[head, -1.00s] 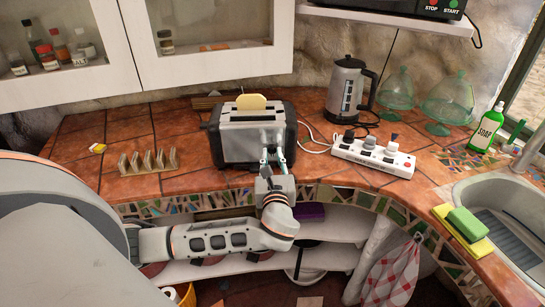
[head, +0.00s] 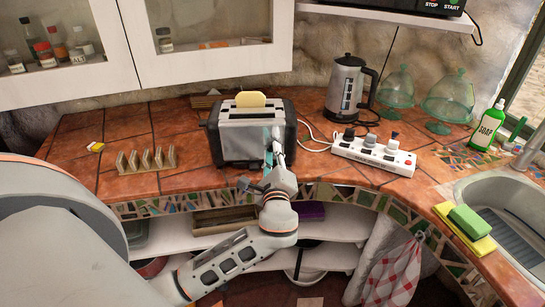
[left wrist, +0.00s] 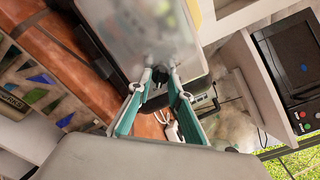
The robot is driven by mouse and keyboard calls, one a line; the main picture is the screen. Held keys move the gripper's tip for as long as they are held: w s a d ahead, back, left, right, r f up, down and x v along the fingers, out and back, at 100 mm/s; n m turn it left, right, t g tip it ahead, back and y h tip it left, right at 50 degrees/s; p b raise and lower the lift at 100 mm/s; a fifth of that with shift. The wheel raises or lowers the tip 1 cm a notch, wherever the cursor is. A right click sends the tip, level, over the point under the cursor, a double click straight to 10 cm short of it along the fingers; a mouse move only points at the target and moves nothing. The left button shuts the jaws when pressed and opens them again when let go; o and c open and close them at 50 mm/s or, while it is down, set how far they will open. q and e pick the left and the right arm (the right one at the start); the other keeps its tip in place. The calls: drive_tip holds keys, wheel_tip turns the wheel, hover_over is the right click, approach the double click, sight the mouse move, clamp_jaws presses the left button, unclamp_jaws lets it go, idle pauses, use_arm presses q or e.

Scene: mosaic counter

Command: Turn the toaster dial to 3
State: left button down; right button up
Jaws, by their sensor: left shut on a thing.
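The toaster (head: 232,135) is silver and black and stands on the tiled counter, with a slice of bread (head: 251,99) sticking out of its top. My left gripper (head: 274,152) is at the lower right of the toaster's front. In the left wrist view the toaster's shiny face (left wrist: 150,35) fills the top, and my left gripper (left wrist: 158,88) is shut on a small black dial (left wrist: 157,84) between its fingertips. The dial's marks and setting cannot be read. My right gripper is in neither view.
A toast rack (head: 147,160) stands left of the toaster. A white power strip (head: 374,155) with plugs and a kettle (head: 347,88) stand to its right. The sink (head: 510,205) is at far right. An open shelf (head: 325,257) lies below the counter edge.

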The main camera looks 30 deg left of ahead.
use_arm(q)
drive_tip(key=n+b, duration=0.1)
drive_tip(key=n, duration=0.2)
drive_tip(key=shift+f, duration=0.15)
drive_tip(key=shift+n+b, duration=0.35)
drive_tip(key=shift+n, duration=0.05)
drive_tip(key=shift+n+b, duration=0.9)
drive_tip(key=shift+n, duration=1.1)
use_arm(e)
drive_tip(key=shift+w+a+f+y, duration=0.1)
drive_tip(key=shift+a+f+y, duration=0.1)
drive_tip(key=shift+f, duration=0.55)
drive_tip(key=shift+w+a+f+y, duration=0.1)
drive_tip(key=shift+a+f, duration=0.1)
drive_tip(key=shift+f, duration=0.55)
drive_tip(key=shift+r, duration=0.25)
use_arm(q)
drive_tip(key=c, duration=1.8)
unclamp_jaws()
drive_tip(key=shift+r, duration=0.2)
drive_tip(key=shift+c, duration=0.2)
